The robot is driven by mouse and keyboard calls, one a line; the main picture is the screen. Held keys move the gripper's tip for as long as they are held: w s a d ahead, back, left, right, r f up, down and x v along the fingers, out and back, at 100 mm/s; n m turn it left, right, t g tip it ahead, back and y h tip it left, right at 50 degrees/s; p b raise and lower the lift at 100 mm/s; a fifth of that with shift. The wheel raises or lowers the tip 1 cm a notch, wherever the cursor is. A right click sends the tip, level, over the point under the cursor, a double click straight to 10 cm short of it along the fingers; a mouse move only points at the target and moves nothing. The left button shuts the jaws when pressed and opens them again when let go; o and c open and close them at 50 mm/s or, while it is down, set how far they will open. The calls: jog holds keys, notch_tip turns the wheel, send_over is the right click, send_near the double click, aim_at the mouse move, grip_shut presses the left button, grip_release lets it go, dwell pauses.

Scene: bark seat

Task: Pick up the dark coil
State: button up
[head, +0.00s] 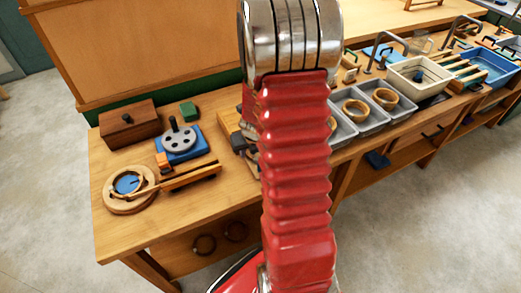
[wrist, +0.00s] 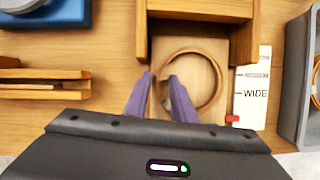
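The coil's left rim runs between or just beyond the fingertips. I cannot tell whether a finger touches it. In the head view my own red arm hides the gripper and this coil.
The wooden frame (wrist: 200,7) stands close around the board. A white card marked WIDE (wrist: 256,97) is to its right. Grey trays (head: 345,128) hold paler coils (head: 355,110). A blue-based fixture (head: 180,143) and a round wooden stand (head: 130,190) are on the bench's left.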

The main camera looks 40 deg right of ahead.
grip_shut()
jog(key=shift+r, duration=0.1)
dwell(0.3)
notch_tip(320, 180, up, 10)
dwell(0.7)
dwell(0.4)
